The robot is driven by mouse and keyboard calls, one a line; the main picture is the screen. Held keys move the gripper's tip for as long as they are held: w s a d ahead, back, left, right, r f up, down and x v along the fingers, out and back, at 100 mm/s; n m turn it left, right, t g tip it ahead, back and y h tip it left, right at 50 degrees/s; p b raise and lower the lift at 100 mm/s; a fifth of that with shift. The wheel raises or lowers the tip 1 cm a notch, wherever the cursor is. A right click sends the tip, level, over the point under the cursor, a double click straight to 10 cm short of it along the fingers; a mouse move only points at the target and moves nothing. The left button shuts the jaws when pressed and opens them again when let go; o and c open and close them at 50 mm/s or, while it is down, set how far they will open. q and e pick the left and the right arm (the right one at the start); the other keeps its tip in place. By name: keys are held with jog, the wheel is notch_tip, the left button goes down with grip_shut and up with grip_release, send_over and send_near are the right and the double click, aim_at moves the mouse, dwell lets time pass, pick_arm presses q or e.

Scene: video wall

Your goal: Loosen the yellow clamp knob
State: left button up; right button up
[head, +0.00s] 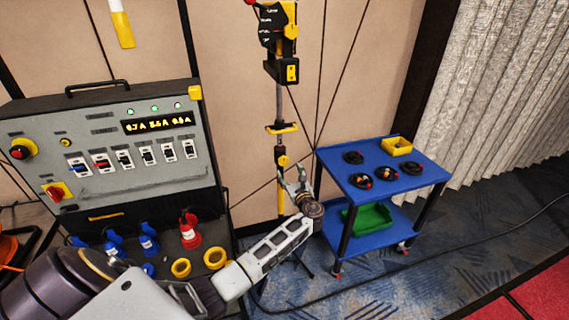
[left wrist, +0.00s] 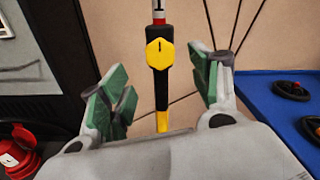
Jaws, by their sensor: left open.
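The yellow clamp knob (head: 282,160) sits on a dark collar on the upright stand pole (head: 280,105). In the left wrist view the knob (left wrist: 160,53) is a yellow hexagon with a dark line on its face. My left gripper (head: 297,186) is just below and right of the knob in the head view. In the left wrist view the left gripper (left wrist: 163,88) is open, with its green-padded fingers either side of the pole and the knob ahead between them. Nothing is between the pads that I can see touching them. My right gripper is not in view.
A grey control panel (head: 110,172) with switches stands on the left, above red and blue plugs. A blue cart (head: 435,172) on the right holds black coils, a yellow bin (head: 397,146) and a green bin (head: 367,217). A cable lies on the carpet.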

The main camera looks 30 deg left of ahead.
aim_at(284, 162)
pick_arm(q)
jog(key=shift+x, duration=4.05)
jog(key=shift+c, duration=0.4)
jog(key=c, duration=1)
